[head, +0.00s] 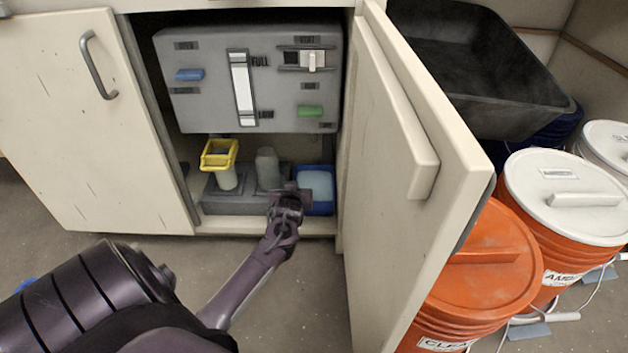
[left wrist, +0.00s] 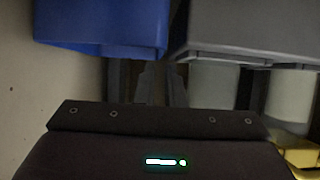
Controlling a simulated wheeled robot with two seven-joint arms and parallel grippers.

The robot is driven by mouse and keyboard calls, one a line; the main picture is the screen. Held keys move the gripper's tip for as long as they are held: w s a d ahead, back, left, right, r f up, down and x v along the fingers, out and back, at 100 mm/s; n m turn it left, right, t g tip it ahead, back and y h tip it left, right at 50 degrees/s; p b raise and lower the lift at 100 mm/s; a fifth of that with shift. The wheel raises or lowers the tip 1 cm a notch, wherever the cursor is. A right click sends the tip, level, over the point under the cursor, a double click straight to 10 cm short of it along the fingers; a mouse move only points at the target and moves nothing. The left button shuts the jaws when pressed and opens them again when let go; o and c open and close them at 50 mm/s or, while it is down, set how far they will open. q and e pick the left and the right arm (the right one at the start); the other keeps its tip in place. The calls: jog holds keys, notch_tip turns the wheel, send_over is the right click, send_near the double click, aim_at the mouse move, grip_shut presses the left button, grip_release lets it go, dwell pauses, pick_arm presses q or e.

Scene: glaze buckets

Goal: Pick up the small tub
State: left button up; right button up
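The small blue tub (head: 328,208) with pale blue contents sits inside the open cabinet, at the right end of the grey base. In the left wrist view the blue tub (left wrist: 100,28) fills the upper left. My left gripper (head: 296,192) is at the tub's left edge in the head view and hides part of it. In the left wrist view its two fingers (left wrist: 161,75) stand a little apart, with a gap between them, in line with the tub's right side. I cannot tell whether they touch the tub. My right gripper is not in view.
A grey control box (head: 205,105) hangs above the tub. A yellow-topped container (head: 219,155) and a grey cylinder (head: 267,168) stand to its left on the grey base (head: 225,203). The open cabinet door (head: 395,180) blocks the right side; orange buckets (head: 480,265) stand beyond it.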

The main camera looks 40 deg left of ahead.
pick_arm(q)
jog(key=shift+w+a+f+b, duration=0.3)
jog(key=shift+f, duration=0.05)
jog(key=b+x, duration=0.3)
jog(key=b, duration=0.1)
jog(key=shift+w+a, duration=0.55)
grip_shut()
jog(key=shift+w+r, duration=0.1)
jog(key=shift+r, duration=0.1)
